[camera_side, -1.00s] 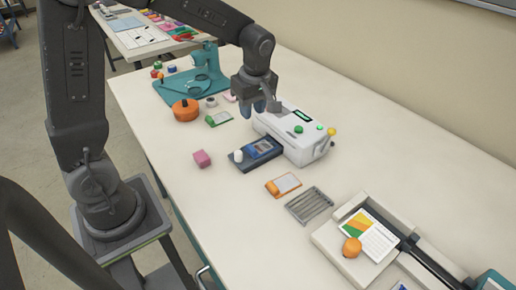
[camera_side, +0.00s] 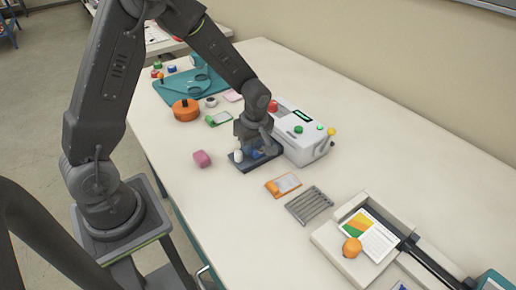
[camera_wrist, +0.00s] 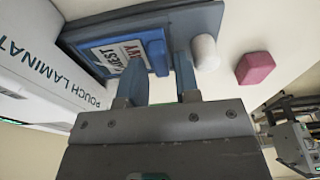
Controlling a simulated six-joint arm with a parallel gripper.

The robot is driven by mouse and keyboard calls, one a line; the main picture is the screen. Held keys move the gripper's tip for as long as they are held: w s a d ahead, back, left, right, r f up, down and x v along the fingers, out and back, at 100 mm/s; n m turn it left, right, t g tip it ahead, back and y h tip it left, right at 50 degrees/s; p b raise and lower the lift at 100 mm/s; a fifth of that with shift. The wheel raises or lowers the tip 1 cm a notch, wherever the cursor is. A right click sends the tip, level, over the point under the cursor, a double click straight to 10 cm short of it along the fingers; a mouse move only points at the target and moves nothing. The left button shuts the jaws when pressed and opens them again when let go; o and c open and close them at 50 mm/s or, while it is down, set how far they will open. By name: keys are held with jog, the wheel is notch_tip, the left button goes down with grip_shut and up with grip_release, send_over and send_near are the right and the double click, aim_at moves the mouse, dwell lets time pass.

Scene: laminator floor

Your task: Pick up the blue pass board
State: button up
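The blue pass board (camera_wrist: 156,44), with a white printed card on it, lies on a dark grey tray (camera_wrist: 195,18) in front of the white laminator (camera_wrist: 40,75). In the side view, my gripper is low over the tray (camera_side: 243,168) and hides most of the board. In the wrist view, my gripper (camera_wrist: 158,64) has its two blue fingers apart, with the near end of the board between their tips. I cannot tell whether the fingers touch it. A white knob (camera_wrist: 205,52) stands beside the right finger.
A pink block (camera_side: 202,158) lies left of the tray. An orange-trimmed card (camera_side: 284,185) and a grey slotted rack (camera_side: 310,205) lie nearer the camera. An orange round tub (camera_side: 186,110) stands behind. A paper trimmer (camera_side: 345,262) is at the right.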

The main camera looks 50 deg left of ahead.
jog(key=shift+f, duration=0.45)
grip_shut()
jog(key=shift+r, duration=0.15)
